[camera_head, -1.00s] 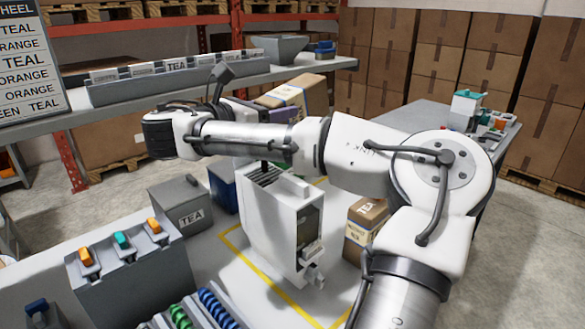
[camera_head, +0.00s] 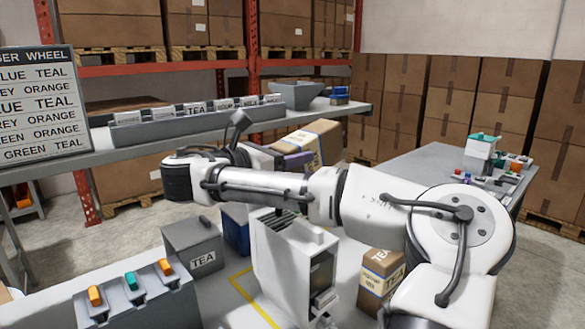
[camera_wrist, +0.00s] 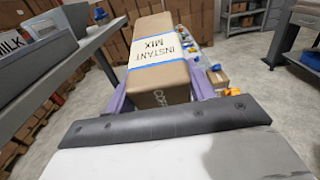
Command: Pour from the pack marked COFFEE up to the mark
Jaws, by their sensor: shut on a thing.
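My gripper (camera_wrist: 160,92), with purple fingers, is shut on a brown pack (camera_wrist: 165,50) whose white label reads INSTANT MIX between blue stripes. In the head view the held pack (camera_head: 318,140) is tilted, up beyond my forearm and close to the shelf's front edge. A white dispenser machine (camera_head: 283,262) stands on the table below my arm, its top partly covered by the arm. I cannot make out a fill mark.
A brown TEA pack (camera_head: 376,288) stands right of the machine. A grey TEA box (camera_head: 190,240) and a blue box (camera_head: 237,228) stand left of it. The shelf (camera_head: 100,163) holds a labelled rack (camera_head: 150,130) and a grey hopper (camera_head: 297,88). A switch block (camera_head: 130,305) is at front left.

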